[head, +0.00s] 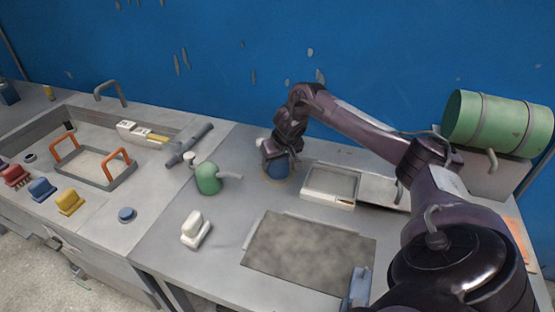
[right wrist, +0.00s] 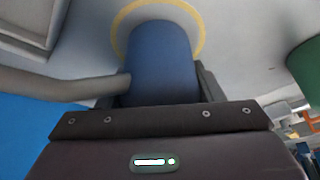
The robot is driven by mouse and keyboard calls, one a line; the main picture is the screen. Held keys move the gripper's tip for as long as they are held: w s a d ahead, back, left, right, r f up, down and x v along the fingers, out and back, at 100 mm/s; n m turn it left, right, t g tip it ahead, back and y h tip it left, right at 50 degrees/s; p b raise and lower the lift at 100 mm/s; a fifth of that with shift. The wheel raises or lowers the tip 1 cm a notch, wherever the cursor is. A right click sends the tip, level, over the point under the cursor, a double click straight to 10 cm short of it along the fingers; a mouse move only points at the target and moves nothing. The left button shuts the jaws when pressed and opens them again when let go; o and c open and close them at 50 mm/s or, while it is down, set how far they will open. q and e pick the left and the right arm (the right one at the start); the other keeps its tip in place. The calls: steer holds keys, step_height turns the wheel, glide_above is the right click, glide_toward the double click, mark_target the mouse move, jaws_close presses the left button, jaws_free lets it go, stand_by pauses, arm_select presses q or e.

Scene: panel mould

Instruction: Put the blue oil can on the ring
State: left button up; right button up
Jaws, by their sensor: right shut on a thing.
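The blue oil can (head: 277,168) is upright at the back of the bench. In the right wrist view the blue can (right wrist: 160,55) is between the fingers, with its grey spout (right wrist: 60,85) to the left. My right gripper (head: 279,157) is shut on the can from behind. The yellow ring (head: 284,182) shows around the can's base; in the right wrist view the ring (right wrist: 196,22) curves round its far end. I cannot tell whether the base touches the surface. My left gripper is not in view.
A green oil can (head: 208,179) stands to the left, its spout pointing towards the blue can. A shallow tray (head: 329,202) is close on the right. A white-handled tool (head: 195,229) and a grey plate (head: 310,252) lie in front. A green drum (head: 497,124) is at the right.

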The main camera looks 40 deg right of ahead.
steer(key=shift+f, duration=0.1)
steer(key=o, duration=1.2)
steer(key=shift+r, duration=0.45)
steer(key=v, duration=0.5)
steer(key=p+v, duration=0.3)
steer(key=v, duration=0.3)
steer(key=shift+s+r, duration=0.15)
steer(key=shift+r, duration=0.05)
